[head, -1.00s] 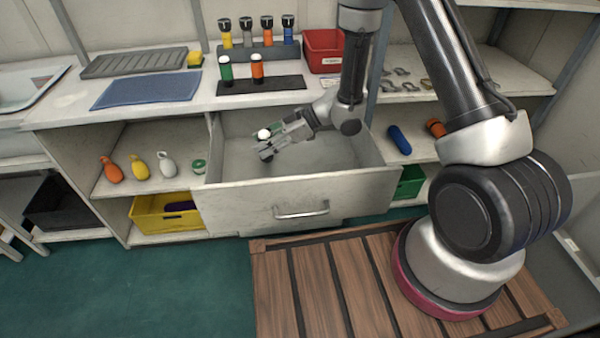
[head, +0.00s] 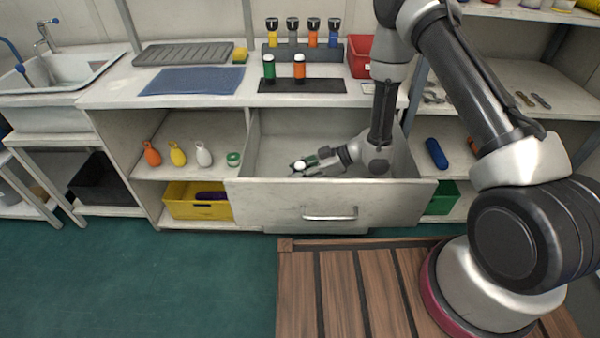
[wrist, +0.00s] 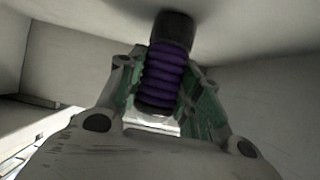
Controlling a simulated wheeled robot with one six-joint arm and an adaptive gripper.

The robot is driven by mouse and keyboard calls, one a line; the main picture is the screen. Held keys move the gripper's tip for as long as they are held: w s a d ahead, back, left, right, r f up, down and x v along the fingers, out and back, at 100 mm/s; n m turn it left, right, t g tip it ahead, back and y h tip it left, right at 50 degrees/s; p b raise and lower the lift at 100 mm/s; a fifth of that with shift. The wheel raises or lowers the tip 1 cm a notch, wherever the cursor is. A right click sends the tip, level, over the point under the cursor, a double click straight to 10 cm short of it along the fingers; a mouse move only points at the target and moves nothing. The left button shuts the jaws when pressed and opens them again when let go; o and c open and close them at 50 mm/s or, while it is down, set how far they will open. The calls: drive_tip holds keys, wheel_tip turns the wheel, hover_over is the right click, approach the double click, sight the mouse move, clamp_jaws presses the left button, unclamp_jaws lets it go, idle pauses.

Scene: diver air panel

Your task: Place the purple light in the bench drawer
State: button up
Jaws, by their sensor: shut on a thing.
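The purple light (wrist: 163,75) has a ribbed purple body and a dark end. In the wrist view it is held between the green-padded fingers of my gripper (wrist: 160,92), which is shut on it. In the head view my gripper (head: 308,168) is low inside the open bench drawer (head: 330,207). Only a pale end of the light (head: 299,165) shows there; the rest is hidden by the fingers. I cannot tell whether the light touches the drawer floor. The drawer is pulled out and looks otherwise empty.
The bench top holds a green and an orange light on a dark mat (head: 302,86), with several more in a rack (head: 300,52) behind. Left of the drawer are bottles on a shelf and a yellow bin (head: 198,212) with a purple item. A green bin (head: 441,204) is at right.

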drive_tip(key=shift+f, duration=0.1)
drive_tip(key=o, duration=1.1)
drive_tip(key=shift+d+r, duration=0.15)
drive_tip(key=shift+r, duration=0.05)
drive_tip(key=v, duration=1.1)
drive_tip(key=shift+d+r, duration=0.15)
drive_tip(key=shift+d, duration=0.15)
